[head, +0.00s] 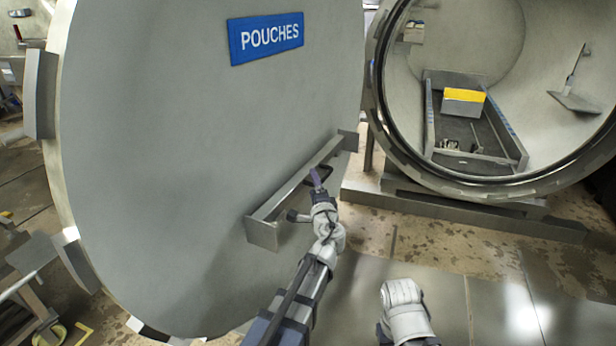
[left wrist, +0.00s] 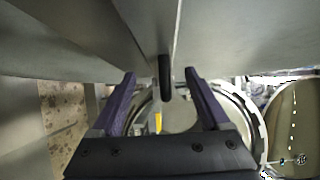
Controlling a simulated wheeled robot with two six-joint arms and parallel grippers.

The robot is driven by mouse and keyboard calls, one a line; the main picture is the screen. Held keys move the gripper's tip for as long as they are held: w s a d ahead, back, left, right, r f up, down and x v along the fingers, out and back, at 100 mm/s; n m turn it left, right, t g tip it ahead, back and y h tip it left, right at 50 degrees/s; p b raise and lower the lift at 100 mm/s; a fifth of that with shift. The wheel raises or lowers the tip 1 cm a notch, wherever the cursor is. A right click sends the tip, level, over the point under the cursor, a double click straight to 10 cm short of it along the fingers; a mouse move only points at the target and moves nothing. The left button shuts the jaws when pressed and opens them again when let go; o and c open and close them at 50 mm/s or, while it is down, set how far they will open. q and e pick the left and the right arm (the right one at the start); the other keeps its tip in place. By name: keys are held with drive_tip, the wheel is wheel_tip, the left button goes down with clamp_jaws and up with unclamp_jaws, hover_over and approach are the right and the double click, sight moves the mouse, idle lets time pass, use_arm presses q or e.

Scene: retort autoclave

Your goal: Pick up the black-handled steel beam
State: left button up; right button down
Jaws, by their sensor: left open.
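The steel beam (head: 283,195) is a long grey bar with end plates, lying slantwise along the lower part of the big grey round door. Its black handle (head: 320,172) sits about midway along it, partly hidden by my left gripper (head: 314,183). The fingers are open, and I cannot tell whether either touches the handle.
The door (head: 180,130) bears a blue POUCHES sign (head: 265,38). At right the open round vessel (head: 455,40) holds a tray (head: 429,120) with a yellow-topped box (head: 463,103). A cart (head: 35,290) stands at lower left. Metal floor plates are clear at lower right.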

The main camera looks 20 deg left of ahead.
use_arm(q)
drive_tip(key=x, duration=0.3)
clamp_jaws()
idle(0.6)
drive_tip(key=shift+r, duration=0.1)
idle(0.7)
